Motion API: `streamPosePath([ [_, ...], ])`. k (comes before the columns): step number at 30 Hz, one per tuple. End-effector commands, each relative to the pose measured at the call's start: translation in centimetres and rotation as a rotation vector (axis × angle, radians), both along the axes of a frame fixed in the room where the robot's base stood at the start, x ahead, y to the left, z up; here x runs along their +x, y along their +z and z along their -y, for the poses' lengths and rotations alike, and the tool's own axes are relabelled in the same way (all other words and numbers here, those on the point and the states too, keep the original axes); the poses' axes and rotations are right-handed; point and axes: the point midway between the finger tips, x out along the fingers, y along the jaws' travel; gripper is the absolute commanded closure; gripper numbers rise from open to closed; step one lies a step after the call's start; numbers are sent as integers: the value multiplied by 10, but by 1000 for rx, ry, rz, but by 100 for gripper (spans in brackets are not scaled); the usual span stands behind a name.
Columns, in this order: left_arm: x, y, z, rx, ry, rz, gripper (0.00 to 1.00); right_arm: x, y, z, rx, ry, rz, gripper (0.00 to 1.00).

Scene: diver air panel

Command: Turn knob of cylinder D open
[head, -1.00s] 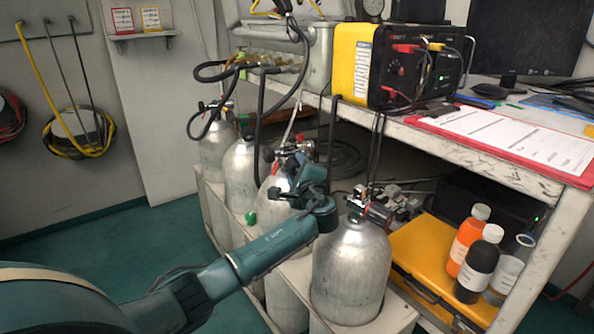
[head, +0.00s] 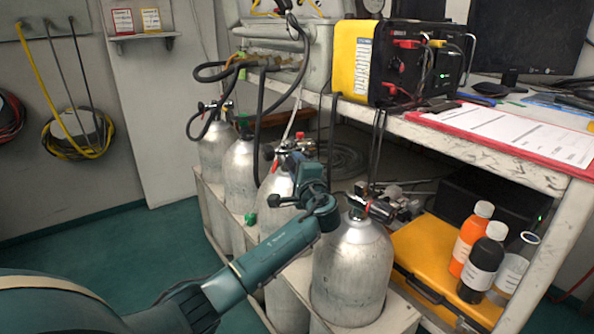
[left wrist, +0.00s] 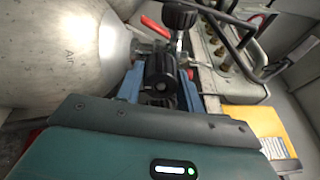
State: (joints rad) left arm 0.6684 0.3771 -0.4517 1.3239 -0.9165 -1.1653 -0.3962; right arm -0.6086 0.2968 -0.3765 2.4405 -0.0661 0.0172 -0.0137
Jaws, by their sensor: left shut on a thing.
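Several silver cylinders stand in a row beside the bench; I cannot read any cylinder's letter. My left gripper (head: 312,172) is at the valve of the third cylinder from the back (head: 277,187), with its fingers mostly hidden in the head view. In the left wrist view its blue fingers are shut on a black knob (left wrist: 160,68), one finger on each side. My right gripper is out of view.
The bench (head: 480,155) overhangs behind the cylinders and carries a yellow and black unit (head: 352,60). Black hoses (head: 262,120) hang down near the rear cylinders. A yellow case (head: 425,255) with bottles (head: 482,262) on it is at right. The green floor at left is clear.

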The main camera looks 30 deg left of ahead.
Motion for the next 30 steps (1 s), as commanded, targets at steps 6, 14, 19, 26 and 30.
streamPosePath([
  [6,0,0,0,-1,-2,-1,50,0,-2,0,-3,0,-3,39],
  [14,0,0,0,1,-1,-1,41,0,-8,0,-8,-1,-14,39],
  [19,-3,0,4,0,-3,-2,41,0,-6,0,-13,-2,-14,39],
  [26,-29,1,34,-1,-5,-4,41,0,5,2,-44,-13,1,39],
  [30,-51,0,58,-3,-4,-4,41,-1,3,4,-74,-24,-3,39],
])
